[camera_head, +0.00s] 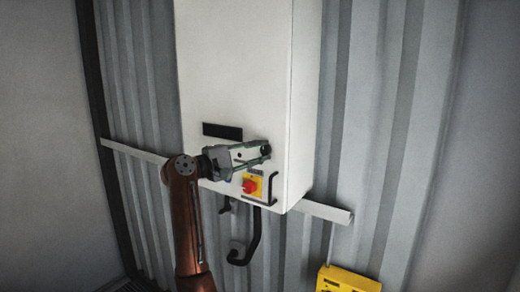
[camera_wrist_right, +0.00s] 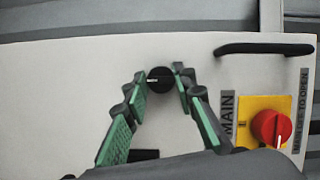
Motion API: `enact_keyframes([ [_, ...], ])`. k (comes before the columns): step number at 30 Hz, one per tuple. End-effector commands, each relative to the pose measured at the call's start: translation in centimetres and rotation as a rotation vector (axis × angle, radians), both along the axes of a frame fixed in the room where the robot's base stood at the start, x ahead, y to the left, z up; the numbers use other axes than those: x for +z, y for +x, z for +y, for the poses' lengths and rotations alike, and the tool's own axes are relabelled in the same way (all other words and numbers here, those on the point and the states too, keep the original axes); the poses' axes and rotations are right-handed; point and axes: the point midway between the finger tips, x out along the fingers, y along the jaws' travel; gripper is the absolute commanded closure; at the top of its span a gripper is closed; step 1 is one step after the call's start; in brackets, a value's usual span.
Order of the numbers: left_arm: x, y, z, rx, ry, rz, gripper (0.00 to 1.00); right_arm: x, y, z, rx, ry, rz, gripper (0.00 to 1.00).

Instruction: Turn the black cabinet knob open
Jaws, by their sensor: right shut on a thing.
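The white cabinet (camera_head: 236,70) hangs on the corrugated wall in the head view. Its round black knob (camera_wrist_right: 160,79) shows in the right wrist view, with a small pale mark on its face. My right gripper (camera_head: 264,150) reaches the lower front of the cabinet from the left. Its green-padded fingers (camera_wrist_right: 160,82) are shut on the black knob, one fingertip on each side of it. In the head view the fingers partly cover the knob. My left gripper is in neither view.
A red rotary switch on a yellow plate (camera_head: 252,185) sits just below the gripper. A black handle (camera_wrist_right: 264,48) is beside it. A black cable (camera_head: 250,243) hangs under the cabinet. A yellow box (camera_head: 347,280) stands at the lower right.

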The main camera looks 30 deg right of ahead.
Motion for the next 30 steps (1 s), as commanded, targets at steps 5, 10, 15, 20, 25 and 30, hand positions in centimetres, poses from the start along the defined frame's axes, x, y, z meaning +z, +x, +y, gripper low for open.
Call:
enact_keyframes([
  [5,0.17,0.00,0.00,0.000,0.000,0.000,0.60,0.37,0.06,0.09,0.005,0.000,-0.019,1.00],
  [10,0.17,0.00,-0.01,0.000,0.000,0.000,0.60,0.38,0.06,0.10,0.005,0.000,-0.022,1.00],
  [15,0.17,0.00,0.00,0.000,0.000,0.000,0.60,0.42,0.06,0.11,0.005,-0.001,-0.022,1.00],
  [20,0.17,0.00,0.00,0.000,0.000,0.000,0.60,0.38,0.05,0.11,0.005,0.000,-0.021,0.65],
  [25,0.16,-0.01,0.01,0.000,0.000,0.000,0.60,0.25,0.03,0.07,0.003,0.003,-0.019,0.58],
  [30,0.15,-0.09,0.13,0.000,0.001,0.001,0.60,0.18,0.02,0.06,0.002,0.004,-0.018,0.58],
])
